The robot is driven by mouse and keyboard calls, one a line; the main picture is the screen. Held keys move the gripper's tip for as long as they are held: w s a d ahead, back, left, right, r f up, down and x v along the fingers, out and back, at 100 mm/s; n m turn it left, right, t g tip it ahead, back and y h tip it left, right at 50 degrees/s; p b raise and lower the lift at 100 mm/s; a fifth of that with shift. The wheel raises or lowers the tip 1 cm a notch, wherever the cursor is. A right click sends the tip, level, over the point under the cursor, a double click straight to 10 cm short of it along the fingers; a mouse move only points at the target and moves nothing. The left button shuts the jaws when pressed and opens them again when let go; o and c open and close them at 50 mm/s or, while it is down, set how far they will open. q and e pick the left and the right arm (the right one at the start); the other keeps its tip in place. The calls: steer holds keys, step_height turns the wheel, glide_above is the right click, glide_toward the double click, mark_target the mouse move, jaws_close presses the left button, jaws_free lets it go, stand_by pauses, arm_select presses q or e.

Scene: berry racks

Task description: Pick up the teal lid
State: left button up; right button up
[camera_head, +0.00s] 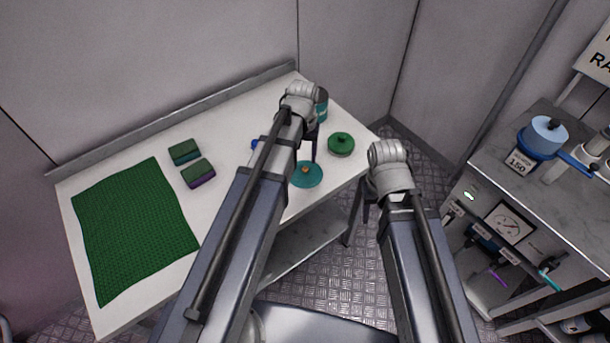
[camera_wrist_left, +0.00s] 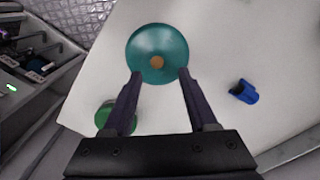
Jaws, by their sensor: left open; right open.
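The teal lid (camera_head: 307,175) is a round disc with a small orange-brown knob, lying on the white table near its front right edge. It also shows in the left wrist view (camera_wrist_left: 157,47), just beyond the fingertips. My left gripper (camera_wrist_left: 159,75) is open, with its two dark fingers apart and nothing between them. In the head view my left gripper (camera_head: 313,150) is over the table beside the lid, partly hidden by its own wrist. My right gripper (camera_head: 368,203) is off the table's right edge, largely hidden behind its wrist.
A green round lidded thing (camera_head: 341,144) stands right of the teal lid. A teal cylinder (camera_head: 321,105) is behind my left wrist. A small blue thing (camera_wrist_left: 243,92) lies nearby. Two sponges (camera_head: 184,151) (camera_head: 198,173) and a green mat (camera_head: 134,229) are at the left. A grey counter (camera_head: 560,190) stands right.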

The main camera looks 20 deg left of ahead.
mark_target(305, 168)
arm_select(q)
steer(key=shift+d+f+b, duration=0.15)
steer(key=shift+f+b, duration=1.15)
steer(key=shift+b, duration=0.05)
steer(key=shift+d+f+b, duration=0.1)
steer(key=shift+f+b, duration=1.2)
steer(key=shift+r, duration=0.1)
jaws_close()
